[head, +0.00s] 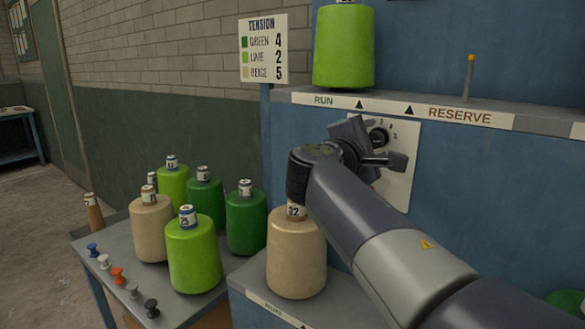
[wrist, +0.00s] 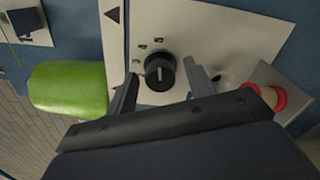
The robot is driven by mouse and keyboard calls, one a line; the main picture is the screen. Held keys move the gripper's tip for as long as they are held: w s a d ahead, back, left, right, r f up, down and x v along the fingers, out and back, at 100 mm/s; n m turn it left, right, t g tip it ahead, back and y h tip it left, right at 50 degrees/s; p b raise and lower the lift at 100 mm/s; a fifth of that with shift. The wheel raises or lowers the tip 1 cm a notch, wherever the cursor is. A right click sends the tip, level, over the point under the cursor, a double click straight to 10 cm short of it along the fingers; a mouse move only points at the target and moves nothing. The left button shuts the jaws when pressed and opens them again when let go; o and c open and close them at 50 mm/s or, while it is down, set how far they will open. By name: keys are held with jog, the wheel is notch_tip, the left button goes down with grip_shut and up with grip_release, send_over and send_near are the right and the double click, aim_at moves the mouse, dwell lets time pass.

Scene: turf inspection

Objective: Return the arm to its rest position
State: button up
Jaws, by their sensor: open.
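My arm reaches from the lower right of the head view to a pale dial plate (head: 402,178) on the blue machine front. My gripper (head: 376,150) is at this plate, beside the black dial knob (head: 379,134). In the wrist view, the two fingers of my gripper (wrist: 166,84) stand apart, one on each side of the black knob (wrist: 160,70). The knob carries a pale pointer mark, and a gap shows between it and the fingers. I cannot tell how far the fingertips are from the plate. Nothing is held.
A lime spool (head: 343,50) stands on the RUN/RESERVE shelf (head: 400,108). A beige spool (head: 297,255) stands below my forearm. Several spools and coloured pegs stand on the grey table (head: 222,280) at left. A tension sign (head: 264,50) is behind. A red ring (wrist: 268,97) is right of the knob.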

jog(key=v, duration=1)
jog(key=x, duration=1.1)
jog(key=shift+d, duration=0.1)
jog(key=shift+r+n+p, duration=0.25)
jog(key=shift+n+p, duration=0.15)
jog(key=shift+p, duration=0.45)
jog(key=shift+s+n+p, duration=0.1)
jog(key=shift+n+p, duration=0.3)
jog(key=shift+p, duration=0.05)
jog(key=n+p, duration=0.6)
jog(key=shift+p, duration=0.4)
jog(key=n+p, duration=0.4)
jog(key=p, duration=0.1)
jog(key=n+p, duration=0.4)
jog(key=p, duration=0.1)
jog(key=shift+s+a+f+n+b, duration=0.2)
jog(key=shift+s+a+n+b, duration=0.1)
jog(key=shift+s+a, duration=0.95)
jog(key=shift+d, duration=0.15)
